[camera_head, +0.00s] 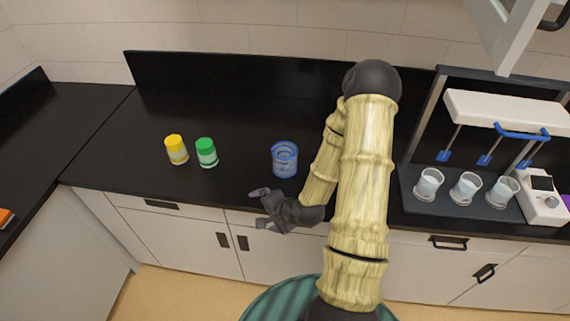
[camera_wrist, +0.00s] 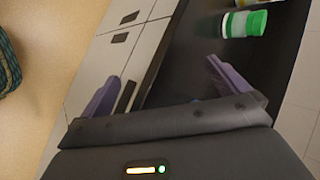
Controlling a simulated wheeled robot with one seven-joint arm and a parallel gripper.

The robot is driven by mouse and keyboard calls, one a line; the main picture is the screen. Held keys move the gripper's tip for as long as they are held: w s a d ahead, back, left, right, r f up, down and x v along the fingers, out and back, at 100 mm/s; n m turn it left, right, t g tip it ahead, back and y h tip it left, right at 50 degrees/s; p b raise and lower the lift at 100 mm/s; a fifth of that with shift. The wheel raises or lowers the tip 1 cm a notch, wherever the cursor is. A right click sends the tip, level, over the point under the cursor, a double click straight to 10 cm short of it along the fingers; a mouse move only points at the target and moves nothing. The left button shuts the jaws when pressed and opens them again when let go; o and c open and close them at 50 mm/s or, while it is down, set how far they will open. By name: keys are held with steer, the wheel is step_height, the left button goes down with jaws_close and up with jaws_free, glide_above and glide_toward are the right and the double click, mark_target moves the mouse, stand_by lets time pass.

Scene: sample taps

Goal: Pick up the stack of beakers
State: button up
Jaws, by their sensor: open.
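A yellow-capped jar (camera_head: 176,150) and a green-capped jar (camera_head: 206,152) stand left of the stack; the green one also shows in the wrist view (camera_wrist: 243,23). White-filled beakers (camera_head: 465,188) stand under a tap unit (camera_head: 510,108) at right.

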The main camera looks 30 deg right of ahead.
steer(key=d+m+t+h, duration=0.3)
steer(key=m, duration=0.5)
steer(key=d+r+m+t+h+b, duration=0.1)
steer(key=d+m+t+h, duration=0.2)
steer(key=m, duration=0.5)
steer(key=d+m+t+h+b, duration=0.1)
steer(key=d+m+t+h, duration=0.1)
steer(key=m, duration=0.7)
steer(key=shift+w+d+r+t+h, duration=0.1)
steer(key=shift+d+r+t+h, duration=0.15)
steer(key=shift+d, duration=0.35)
steer(key=shift+w+d+r+t+h, duration=0.15)
steer(key=shift+d+t, duration=0.2)
steer(key=shift+d, duration=0.2)
steer(key=shift+f, duration=0.1)
